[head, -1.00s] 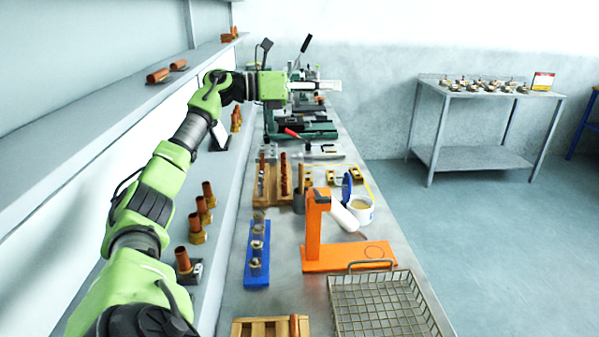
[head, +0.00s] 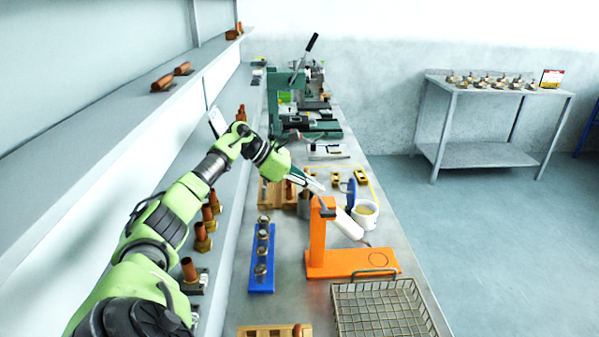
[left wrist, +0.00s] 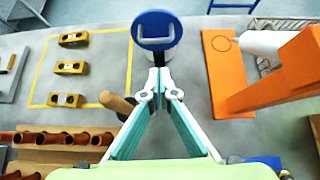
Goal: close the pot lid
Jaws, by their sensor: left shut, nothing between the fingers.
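The white pot (head: 366,215) stands on the bench behind the orange stand, with yellowish contents in its open top. Its blue lid (head: 351,194) stands upright on the pot's left side, open. In the left wrist view the blue lid (left wrist: 157,24) faces me just beyond the fingertips and hides most of the pot. My left gripper (head: 319,187) is shut and empty, left of the lid and apart from it in the head view. Its fingertips (left wrist: 159,82) meet in the left wrist view. My right gripper is not in view.
An orange stand (head: 318,245) holding a white cylinder is right in front of the pot. A wire basket (head: 385,305) and a blue rack (head: 262,270) are nearer. A wooden-handled tool (left wrist: 117,102) is close by my left fingers. Small yellow blocks (left wrist: 70,68) lie within a yellow outline.

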